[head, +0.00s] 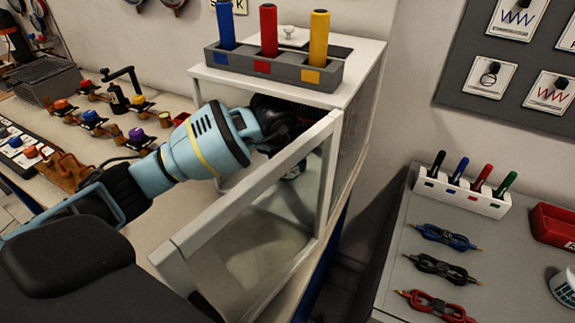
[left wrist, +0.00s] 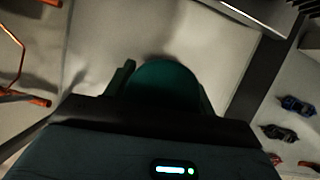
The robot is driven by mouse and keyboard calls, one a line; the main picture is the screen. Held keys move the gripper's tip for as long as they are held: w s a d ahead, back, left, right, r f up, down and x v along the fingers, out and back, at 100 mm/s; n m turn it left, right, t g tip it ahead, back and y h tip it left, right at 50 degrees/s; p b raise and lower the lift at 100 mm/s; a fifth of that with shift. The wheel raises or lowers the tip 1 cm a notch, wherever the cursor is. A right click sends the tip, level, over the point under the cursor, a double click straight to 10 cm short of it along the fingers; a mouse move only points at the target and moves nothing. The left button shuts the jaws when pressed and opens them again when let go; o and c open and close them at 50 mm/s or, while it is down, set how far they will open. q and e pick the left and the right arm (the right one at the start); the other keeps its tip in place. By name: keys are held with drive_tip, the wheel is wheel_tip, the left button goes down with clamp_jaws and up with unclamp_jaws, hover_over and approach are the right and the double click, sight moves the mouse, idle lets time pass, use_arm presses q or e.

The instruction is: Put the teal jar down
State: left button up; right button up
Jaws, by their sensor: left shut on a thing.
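The teal jar (left wrist: 165,85) shows dark green and rounded in the left wrist view, at the middle of my left gripper (left wrist: 160,100). The gripper is shut on it. In the head view my left arm reaches from the left to the white cabinet (head: 345,60), and the dark left gripper (head: 275,125) is at its open front, behind the top of the swung-out glass door (head: 250,190). My right gripper is not in view.
A grey holder (head: 270,72) with blue, red and yellow cylinders stands on the cabinet. The door frame runs close by my left arm. Left, a bench carries several coloured-knob fittings (head: 90,115). Right, a grey table (head: 395,250) holds a marker rack (head: 460,195) and several cable bundles (head: 445,237).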

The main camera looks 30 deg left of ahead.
use_arm(q)
drive_tip(key=shift+s+f, duration=0.15)
drive_tip(key=shift+f, duration=0.5)
drive_tip(key=shift+f, duration=0.15)
drive_tip(key=o, duration=1.1)
drive_tip(key=shift+o, duration=0.2)
drive_tip(key=shift+s+r, duration=0.15)
drive_tip(key=shift+r, duration=0.4)
drive_tip(key=shift+s+v, duration=0.2)
drive_tip(key=shift+v, duration=1.05)
drive_tip(key=s, duration=0.3)
drive_tip(key=s+d, duration=0.1)
drive_tip(key=s, duration=0.3)
drive_tip(key=s+d, duration=0.1)
drive_tip(key=s, duration=0.3)
drive_tip(key=shift+s+f, duration=0.15)
drive_tip(key=shift+f, duration=0.05)
